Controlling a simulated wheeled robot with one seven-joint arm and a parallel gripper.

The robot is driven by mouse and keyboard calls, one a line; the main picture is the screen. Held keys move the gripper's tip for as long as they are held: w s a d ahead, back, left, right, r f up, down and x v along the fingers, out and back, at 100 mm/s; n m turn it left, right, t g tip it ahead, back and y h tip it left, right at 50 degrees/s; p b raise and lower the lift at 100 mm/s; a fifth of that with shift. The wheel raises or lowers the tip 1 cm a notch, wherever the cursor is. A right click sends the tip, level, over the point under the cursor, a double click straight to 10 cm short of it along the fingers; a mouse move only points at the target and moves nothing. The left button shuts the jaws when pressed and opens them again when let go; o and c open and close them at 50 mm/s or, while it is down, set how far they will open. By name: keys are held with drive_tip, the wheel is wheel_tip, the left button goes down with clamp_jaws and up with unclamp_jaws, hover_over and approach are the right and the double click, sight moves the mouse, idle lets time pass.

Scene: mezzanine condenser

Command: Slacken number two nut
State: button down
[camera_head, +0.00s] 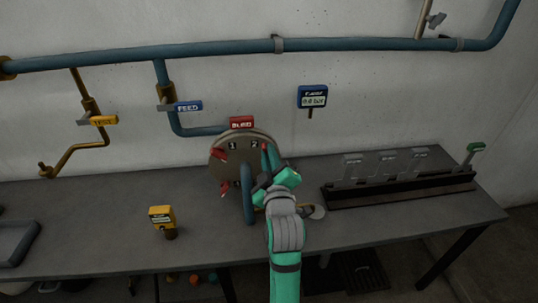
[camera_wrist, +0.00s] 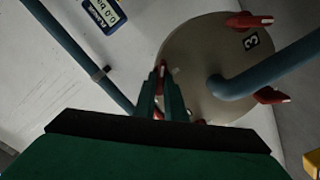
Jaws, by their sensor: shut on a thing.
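The round tan end cover (camera_head: 226,172) stands upright on the bench, with number plates 1 and 2 (camera_head: 254,144) visible on its upper part. Red wing-like nuts (camera_head: 217,153) sit around its rim. My gripper (camera_head: 268,158) is at the cover's upper right, beside the number 2 plate. In the wrist view my gripper's narrow green fingers (camera_wrist: 163,88) are shut at the cover's edge. A little red of the number two nut (camera_wrist: 162,68) shows at the fingertips; the fingers hide most of it. Another red nut (camera_wrist: 250,20) is near the number 3 plate.
A blue pipe (camera_head: 248,196) stands in front of the cover, left of my gripper. A red BLEED tag (camera_head: 241,122) is above it. A blue gauge (camera_head: 312,97) hangs on the wall. A yellow device (camera_head: 162,217) stands left; a dark rack (camera_head: 400,188) lies right.

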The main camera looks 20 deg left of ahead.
drive_tip(key=c, duration=1.8)
unclamp_jaws()
drive_tip(key=v, duration=1.1)
drive_tip(key=shift+a, duration=0.1)
drive_tip(key=s+d+f+m+t+h, duration=0.1)
drive_tip(key=s+d+f+m+h, duration=0.2)
drive_tip(key=s+d+f+m, duration=0.5)
drive_tip(key=s+d+f+m+h, duration=0.3)
drive_tip(key=s+d+f+h, duration=0.1)
drive_tip(key=f, duration=0.7)
drive_tip(key=s+d+f+m+h, duration=0.1)
drive_tip(key=s+d+f, duration=0.1)
drive_tip(key=s, duration=0.5)
drive_tip(key=s+d+f+m, duration=0.1)
drive_tip(key=s+d+m, duration=0.1)
drive_tip(key=s, duration=0.6)
drive_tip(key=s+d+f+m+h, duration=0.1)
drive_tip(key=s+d+f, duration=0.1)
drive_tip(key=s, duration=0.5)
drive_tip(key=shift+s+d+f+m+g+h, duration=0.15)
drive_tip(key=shift+d+f+m+g+h, duration=0.2)
drive_tip(key=shift+d, duration=0.3)
